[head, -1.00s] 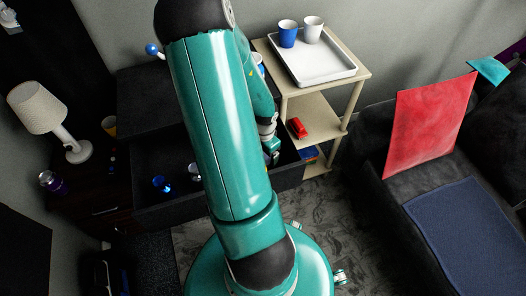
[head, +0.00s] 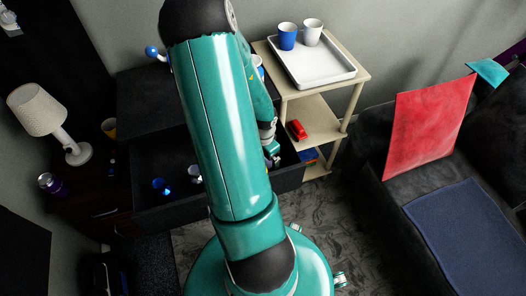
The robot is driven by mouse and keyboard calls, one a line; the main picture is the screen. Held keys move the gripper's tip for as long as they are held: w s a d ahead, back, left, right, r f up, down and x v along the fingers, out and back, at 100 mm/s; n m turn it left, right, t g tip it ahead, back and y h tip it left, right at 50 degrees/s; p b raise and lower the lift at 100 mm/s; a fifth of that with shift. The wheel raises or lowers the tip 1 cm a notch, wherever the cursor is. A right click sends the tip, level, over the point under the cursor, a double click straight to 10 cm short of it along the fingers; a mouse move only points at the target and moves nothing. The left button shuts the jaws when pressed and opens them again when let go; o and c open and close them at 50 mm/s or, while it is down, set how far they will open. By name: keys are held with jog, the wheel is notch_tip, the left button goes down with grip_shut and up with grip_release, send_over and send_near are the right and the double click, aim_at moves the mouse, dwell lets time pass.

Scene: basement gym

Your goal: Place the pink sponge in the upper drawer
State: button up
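The upper drawer (head: 150,215) of the dark cabinet is pulled open in the head view. Several small things lie in it, including a blue shiny one (head: 159,186) and a pale one (head: 195,174). My arm crosses the middle of the view and hides much of the drawer and cabinet. My gripper (head: 273,160) shows small at the right of the arm, over the right end of the open drawer. Its fingers are too small and too hidden to tell whether they are open or hold anything. I do not see the pink sponge.
A beige shelf (head: 318,104) stands right of the cabinet, with a white tray (head: 320,68), a blue cup (head: 287,36), a white cup (head: 312,32) and a red object (head: 297,130). A lamp (head: 40,110) stands left. A dark sofa with a red cushion (head: 425,125) is right.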

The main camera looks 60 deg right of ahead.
notch_tip(320, 180, up, 13)
dwell(0.4)
jog(key=w+a+r+n+t+y, duration=0.1)
jog(key=w+a+r+n+t, duration=0.1)
jog(key=w+a+r+n, duration=0.55)
jog(key=w+a+r+n+t, duration=0.1)
jog(key=w+a+r+n, duration=0.35)
jog(key=a, duration=0.65)
jog(key=s+a+r+n+t, duration=0.1)
jog(key=a+r+n, duration=0.4)
jog(key=a, duration=0.3)
jog(key=a+r+n+t+h, duration=0.1)
jog(key=a+r+n, duration=0.4)
jog(key=a, duration=0.4)
jog(key=shift+s+a+r+t, duration=0.2)
jog(key=shift+s+r+t, duration=0.15)
jog(key=shift+r, duration=0.45)
jog(key=shift+c, duration=0.2)
